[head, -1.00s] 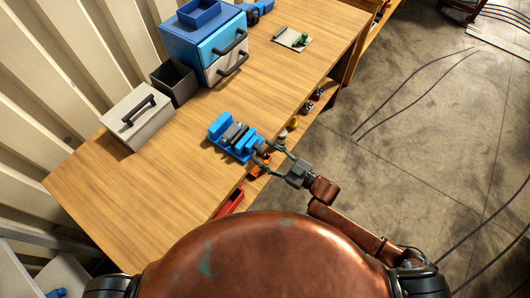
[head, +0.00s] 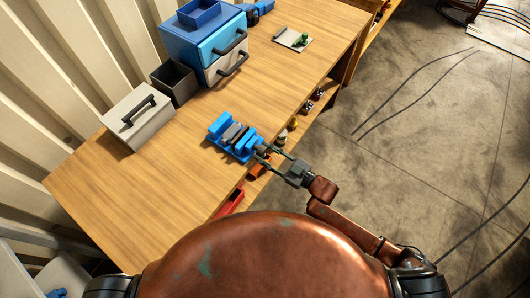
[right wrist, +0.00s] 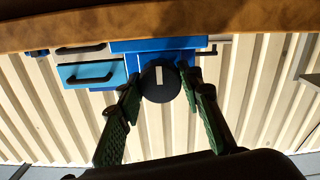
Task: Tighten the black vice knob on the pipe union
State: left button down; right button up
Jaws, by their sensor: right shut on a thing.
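A blue vice (head: 217,126) sits at the front edge of the wooden bench, with a dark grey piece, seemingly the pipe union (head: 236,133), between its jaws. The round black knob (right wrist: 160,84), with a pale mark on its face, is at the vice's near end. My right gripper (head: 263,152) reaches it from the front right. In the right wrist view, its green fingers (right wrist: 162,80) stand on both sides of the knob, shut on it. My left gripper is not in view.
The bench (head: 120,215) also holds a grey lidded box (head: 137,118), a dark open bin (head: 174,82), a blue and white drawer unit (head: 215,45) and a pale tray with a green item (head: 293,39). Small bins show below the front edge. The bench's near left is clear.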

jog(key=shift+c, duration=0.2)
jog(key=shift+r+m+p, duration=0.1)
jog(key=shift+m+p, duration=0.4)
jog(key=shift+p, duration=0.05)
jog(key=m+p, duration=0.2)
jog(key=m, duration=0.1)
jog(key=shift+m+p, duration=0.65)
jog(key=shift+m, duration=0.45)
jog(key=shift+m+p, duration=0.4)
jog(key=shift+m, duration=0.9)
jog(key=o, duration=1.2)
jog(key=shift+c, duration=0.2)
